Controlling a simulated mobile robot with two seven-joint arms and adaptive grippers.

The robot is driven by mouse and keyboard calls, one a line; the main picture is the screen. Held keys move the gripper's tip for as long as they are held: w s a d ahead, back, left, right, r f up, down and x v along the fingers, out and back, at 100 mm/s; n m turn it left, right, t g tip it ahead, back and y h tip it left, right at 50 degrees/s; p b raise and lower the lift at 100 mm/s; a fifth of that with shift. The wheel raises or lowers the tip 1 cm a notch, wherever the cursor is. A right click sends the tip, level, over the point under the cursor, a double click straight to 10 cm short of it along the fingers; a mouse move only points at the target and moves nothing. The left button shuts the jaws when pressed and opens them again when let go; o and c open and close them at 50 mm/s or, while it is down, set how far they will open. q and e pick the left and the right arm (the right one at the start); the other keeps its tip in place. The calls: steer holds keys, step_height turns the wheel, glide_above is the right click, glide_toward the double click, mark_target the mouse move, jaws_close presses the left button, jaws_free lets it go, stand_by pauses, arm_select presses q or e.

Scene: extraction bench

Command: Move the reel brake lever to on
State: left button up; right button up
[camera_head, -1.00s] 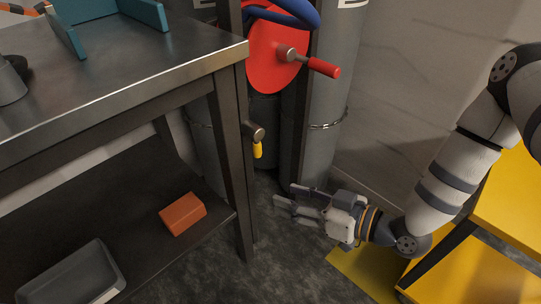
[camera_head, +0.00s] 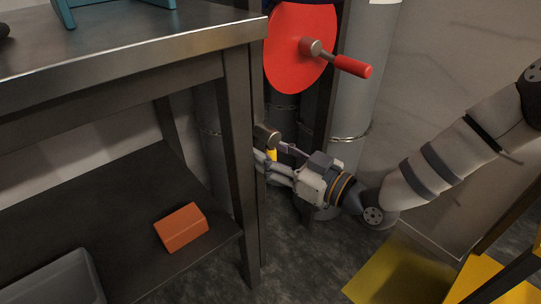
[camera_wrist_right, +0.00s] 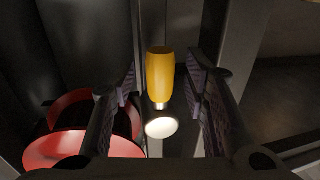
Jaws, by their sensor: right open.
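The reel brake lever has a yellow grip (camera_head: 272,154) that hangs down from a round grey pivot (camera_head: 266,135) beside the bench leg, below the red reel disc (camera_head: 300,48). In the right wrist view the yellow grip (camera_wrist_right: 160,76) stands between the two dark fingers, with a gap on both sides. My right gripper (camera_head: 273,160) is open around the grip and partly hides it in the head view. In the right wrist view my right gripper (camera_wrist_right: 160,90) shows its fingers apart. My left gripper is not in view.
The dark metal bench (camera_head: 150,55) and its leg stand close left of my right gripper. An orange block (camera_head: 182,228) and a grey tray (camera_head: 55,281) are on its lower shelf. A red crank handle (camera_head: 352,66) sticks out above. Grey cylinders (camera_head: 362,100) stand behind.

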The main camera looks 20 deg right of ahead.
jaws_close()
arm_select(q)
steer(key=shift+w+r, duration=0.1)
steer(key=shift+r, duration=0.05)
arm_select(e)
steer(key=shift+d+r+n+p, duration=0.3)
steer(key=shift+n+p, duration=0.6)
steer(key=shift+p, duration=0.25)
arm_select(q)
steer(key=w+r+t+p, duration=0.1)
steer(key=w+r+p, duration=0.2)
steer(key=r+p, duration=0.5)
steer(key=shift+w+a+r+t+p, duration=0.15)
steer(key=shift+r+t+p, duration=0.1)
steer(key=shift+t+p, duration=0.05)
arm_select(e)
steer(key=shift+w+d+r+n+g+h, duration=0.2)
steer(key=shift+d+n+h, duration=0.15)
steer(key=shift+n, duration=0.9)
steer(key=shift+w+d+r+n+g+h, duration=0.2)
steer(key=shift+d+n, duration=0.3)
steer(key=shift+n, duration=0.7)
steer(key=shift+w+d+r+n+g+h, duration=0.15)
steer(key=shift+d+n+h, duration=0.25)
steer(key=shift+n, duration=0.85)
steer(key=shift+f, duration=0.1)
jaws_free()
